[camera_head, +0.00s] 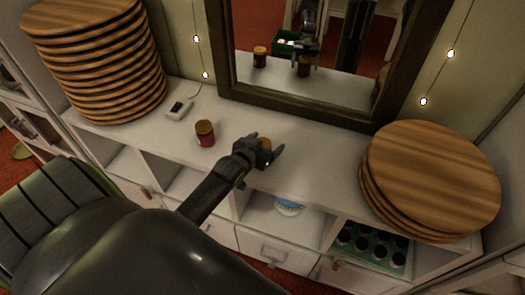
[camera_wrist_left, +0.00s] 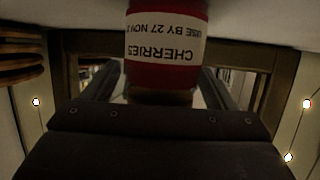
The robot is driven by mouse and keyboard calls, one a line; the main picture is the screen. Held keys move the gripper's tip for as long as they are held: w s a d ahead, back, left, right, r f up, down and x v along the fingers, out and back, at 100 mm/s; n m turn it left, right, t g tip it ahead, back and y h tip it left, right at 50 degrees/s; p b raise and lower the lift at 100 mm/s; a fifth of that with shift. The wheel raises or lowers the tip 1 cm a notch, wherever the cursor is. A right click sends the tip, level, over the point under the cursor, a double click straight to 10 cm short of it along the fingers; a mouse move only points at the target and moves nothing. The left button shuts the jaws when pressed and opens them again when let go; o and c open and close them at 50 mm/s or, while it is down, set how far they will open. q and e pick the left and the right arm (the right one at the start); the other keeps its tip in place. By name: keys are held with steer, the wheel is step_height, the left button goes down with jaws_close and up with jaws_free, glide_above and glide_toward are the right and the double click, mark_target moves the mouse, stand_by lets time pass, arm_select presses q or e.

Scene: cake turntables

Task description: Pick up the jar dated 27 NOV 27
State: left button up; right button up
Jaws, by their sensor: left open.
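A red jar with an orange-brown lid (camera_head: 266,143) stands on the white cabinet top, mostly hidden behind my left gripper (camera_head: 266,150). In the left wrist view this jar (camera_wrist_left: 165,75) appears upside down, with a white label reading "CHERRIES" and "USE BY 27 NOV 2"; the last digit is cut off or unclear. My left gripper's open fingers lie on either side of the jar, and I see no clear contact. A second red jar with a brownish lid (camera_head: 205,134) stands to the left, its label not readable. My right gripper is not in view.
A tall stack of round wooden boards (camera_head: 105,60) stands at left, a shorter stack (camera_head: 430,180) at right. A framed mirror (camera_head: 310,105) behind reflects the jars. A small white device (camera_head: 179,109) lies near the left stack. The cabinet top between the jars and right stack is clear.

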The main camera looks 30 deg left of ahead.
arm_select(q)
steer(key=shift+c, duration=0.3)
steer(key=c, duration=1.1)
